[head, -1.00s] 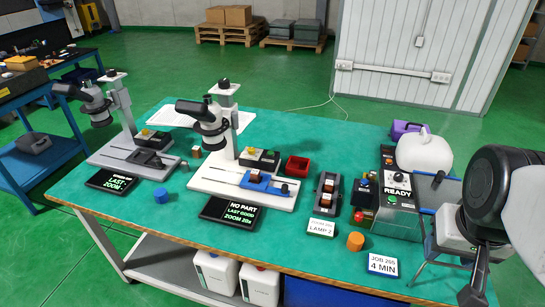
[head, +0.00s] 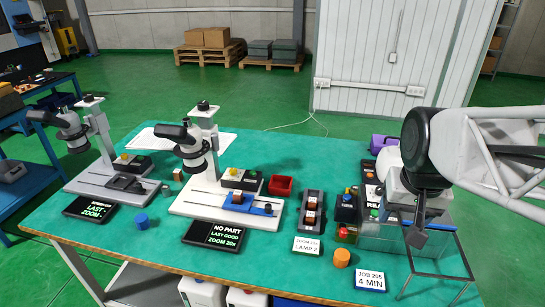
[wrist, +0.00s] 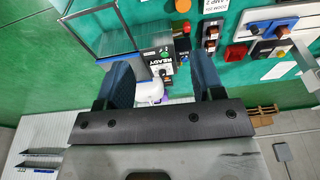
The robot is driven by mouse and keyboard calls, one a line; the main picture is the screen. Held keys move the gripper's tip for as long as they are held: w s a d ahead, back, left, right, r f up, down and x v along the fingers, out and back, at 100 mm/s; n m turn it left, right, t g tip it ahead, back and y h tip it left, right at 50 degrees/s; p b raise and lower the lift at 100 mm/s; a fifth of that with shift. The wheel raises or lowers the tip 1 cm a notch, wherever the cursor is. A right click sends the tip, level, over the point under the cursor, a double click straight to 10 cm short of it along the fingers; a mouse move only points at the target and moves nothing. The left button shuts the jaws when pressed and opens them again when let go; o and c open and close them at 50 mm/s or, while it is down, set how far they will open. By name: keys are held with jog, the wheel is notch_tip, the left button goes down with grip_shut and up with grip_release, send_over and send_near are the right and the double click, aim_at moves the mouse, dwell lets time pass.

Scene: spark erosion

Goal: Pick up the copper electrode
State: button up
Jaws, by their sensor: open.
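No piece is plainly marked as the copper electrode. Copper-brown pieces show in a dark two-slot holder (head: 311,205) and on the blue slide (head: 250,207) of the middle microscope; a small brown block (head: 178,174) stands between the microscopes. An orange cylinder (head: 341,257) stands at the table's front. My gripper (head: 416,236) is over the right end, at the clear-walled tank (head: 380,240); I cannot tell its height. In the wrist view, my gripper (wrist: 163,84) is open and empty, its blue-grey fingers apart. The dark holder (wrist: 210,36) is beyond the right finger there.
A red bin (head: 281,185), two microscopes (head: 195,150) and a blue cylinder (head: 141,221) occupy the table. Label displays line the front edge.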

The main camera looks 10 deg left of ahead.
jog(key=w+a+f, duration=0.1)
jog(key=w+a, duration=0.7)
jog(key=w, duration=0.4)
jog(key=g, duration=0.2)
send_over(237, 192)
jog(key=f, duration=2.1)
jog(key=shift+w+d+f, duration=0.1)
jog(key=shift+w+d, duration=0.05)
jog(key=shift+d, duration=0.15)
jog(key=shift+a+f, duration=0.3)
jog(key=shift+a, duration=0.1)
jog(key=shift+f, duration=1.3)
